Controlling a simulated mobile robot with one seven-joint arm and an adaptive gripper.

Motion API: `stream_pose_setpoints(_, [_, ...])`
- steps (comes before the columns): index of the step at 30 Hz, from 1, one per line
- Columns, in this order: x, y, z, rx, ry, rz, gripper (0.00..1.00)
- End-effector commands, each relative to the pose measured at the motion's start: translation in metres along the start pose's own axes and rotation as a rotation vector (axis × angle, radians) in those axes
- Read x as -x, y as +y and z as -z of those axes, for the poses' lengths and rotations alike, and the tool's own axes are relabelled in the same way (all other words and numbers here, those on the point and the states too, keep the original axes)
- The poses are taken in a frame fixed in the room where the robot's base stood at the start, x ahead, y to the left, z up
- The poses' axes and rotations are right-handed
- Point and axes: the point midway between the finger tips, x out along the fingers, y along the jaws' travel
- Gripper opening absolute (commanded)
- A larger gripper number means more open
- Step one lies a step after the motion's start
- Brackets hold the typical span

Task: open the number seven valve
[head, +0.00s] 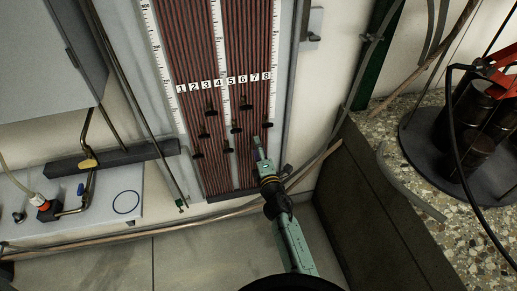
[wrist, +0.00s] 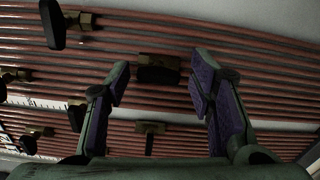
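The number seven valve (wrist: 160,72), with a dark handle and brass body, sits between my fingertips in the wrist view. I cannot tell how its handle is turned or whether a finger touches it. In the head view, my gripper (head: 260,144) covers its likely place, low on the tube under label 7 (head: 254,76). My gripper (wrist: 161,82) is open in the wrist view, with one finger left and one right of the valve.
Near valves in the wrist view are one at the upper left (wrist: 53,24) and one below (wrist: 150,129).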

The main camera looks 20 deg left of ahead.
Motion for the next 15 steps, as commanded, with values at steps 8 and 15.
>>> stream_pose_setpoints(8, [-0.0002,0.0009,0.0012,-0.001,0.002,-0.002,0.53])
stream_pose_setpoints(15, [0.0075,0.0015,-0.001,0.001,-0.001,-0.003,0.53])
